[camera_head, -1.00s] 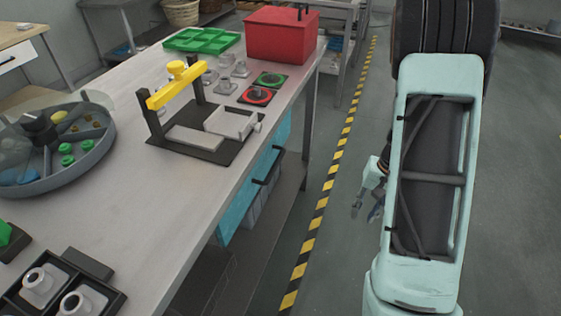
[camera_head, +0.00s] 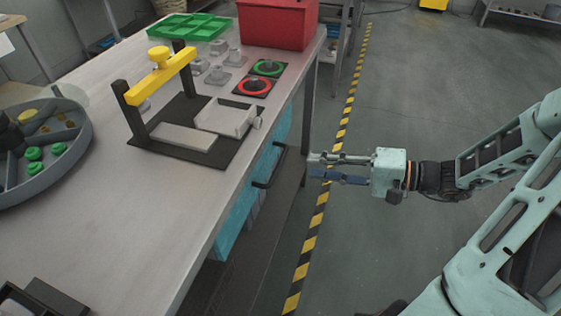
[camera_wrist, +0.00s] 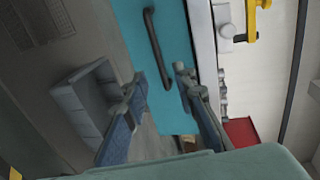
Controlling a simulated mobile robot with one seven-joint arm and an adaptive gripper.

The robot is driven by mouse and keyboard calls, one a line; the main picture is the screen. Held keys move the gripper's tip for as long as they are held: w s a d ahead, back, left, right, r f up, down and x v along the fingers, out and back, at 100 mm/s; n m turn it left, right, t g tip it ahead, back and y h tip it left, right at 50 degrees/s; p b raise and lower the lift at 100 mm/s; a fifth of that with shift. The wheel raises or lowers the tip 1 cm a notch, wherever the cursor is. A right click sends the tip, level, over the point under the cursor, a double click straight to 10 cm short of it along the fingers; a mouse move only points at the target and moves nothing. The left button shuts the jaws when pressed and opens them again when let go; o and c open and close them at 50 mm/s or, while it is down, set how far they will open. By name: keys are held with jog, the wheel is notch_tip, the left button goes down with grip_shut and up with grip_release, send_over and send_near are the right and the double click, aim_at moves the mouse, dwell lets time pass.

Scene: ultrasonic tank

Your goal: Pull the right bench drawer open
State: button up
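The blue drawer front (camera_head: 234,224) is under the near side of the workbench in the head view, with a black bar handle (camera_head: 269,166). It looks closed. In the wrist view the blue front (camera_wrist: 182,112) and the black handle (camera_wrist: 157,48) lie ahead of my gripper. My gripper (camera_head: 314,166) is level in the head view, pointing left at the bench, with a gap between it and the handle. In the wrist view its two fingers (camera_wrist: 160,76) are apart and empty, and the handle shows between and beyond their tips. Only one handle shows clearly.
The workbench (camera_head: 150,225) carries a black fixture with a yellow bar (camera_head: 160,77), a red box (camera_head: 276,25), green trays (camera_head: 188,27) and a round grey tray (camera_head: 75,165). A grey bin (camera_wrist: 82,100) sits beside the blue front. The floor right of the striped tape is open.

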aim_at(279, 162)
jog(key=b+x, duration=0.1)
jog(key=x, duration=0.9)
jog(key=shift+a+b, duration=0.15)
jog(key=shift+b, duration=0.2)
jog(key=shift+c, duration=0.2)
grip_shut()
